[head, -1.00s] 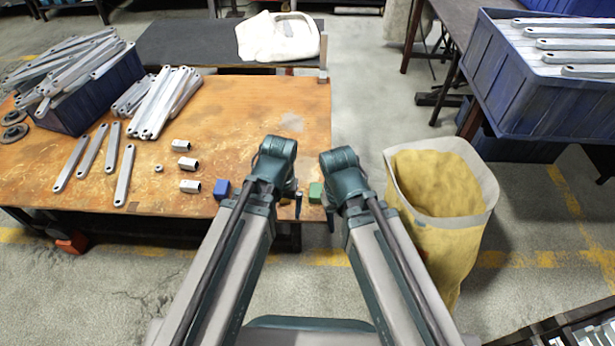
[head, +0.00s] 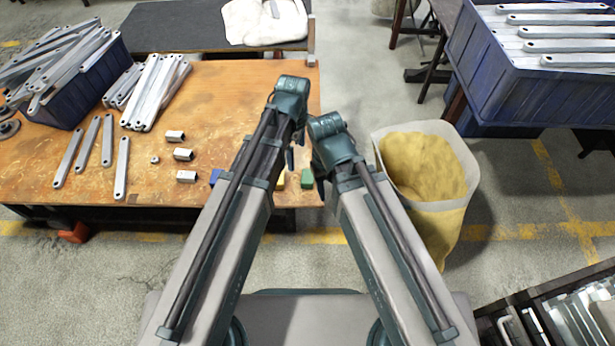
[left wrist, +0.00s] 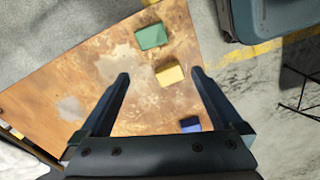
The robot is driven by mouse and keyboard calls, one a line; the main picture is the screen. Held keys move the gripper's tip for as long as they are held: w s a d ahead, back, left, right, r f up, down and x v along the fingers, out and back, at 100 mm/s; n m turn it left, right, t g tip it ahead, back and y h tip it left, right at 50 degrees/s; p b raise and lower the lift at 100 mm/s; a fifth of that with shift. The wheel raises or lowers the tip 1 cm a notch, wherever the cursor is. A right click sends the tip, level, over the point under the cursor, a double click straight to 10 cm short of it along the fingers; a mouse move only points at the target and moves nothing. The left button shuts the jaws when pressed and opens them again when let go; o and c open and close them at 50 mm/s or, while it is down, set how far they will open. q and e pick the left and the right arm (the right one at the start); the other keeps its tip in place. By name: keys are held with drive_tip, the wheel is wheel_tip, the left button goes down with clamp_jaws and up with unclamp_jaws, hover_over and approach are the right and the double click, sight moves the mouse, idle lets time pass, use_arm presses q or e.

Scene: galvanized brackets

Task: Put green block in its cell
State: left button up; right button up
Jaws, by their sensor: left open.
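A small green block (head: 307,178) lies near the front right corner of the orange-brown table. It also shows in the left wrist view (left wrist: 151,37), beyond a yellow block (left wrist: 170,73). The yellow block is partly hidden by my left arm in the head view (head: 280,181). A blue block (head: 215,177) lies further left, and in the left wrist view (left wrist: 190,124) it is near my right-hand finger. My left gripper (left wrist: 160,74) is open and empty above the table. My right gripper's fingers are largely hidden behind its wrist. I see no cell for the block.
Several metal brackets (head: 122,168) and short square tubes (head: 183,154) lie on the table (head: 225,95). A blue bin (head: 70,100) of brackets stands at its left. The table's middle is clear.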

sight(308, 176)
use_arm(q)
drive_tip(key=d+n, duration=0.3)
drive_tip(key=shift+w, duration=0.35)
drive_tip(key=shift+f, duration=0.15)
wheel_tip(308, 176, down, 8)
drive_tip(key=b, duration=0.8)
drive_tip(key=shift+f+b, duration=0.25)
drive_tip(key=shift+b, duration=0.15)
wheel_tip(308, 176, down, 5)
drive_tip(key=b, duration=0.5)
drive_tip(key=shift+f, duration=0.1)
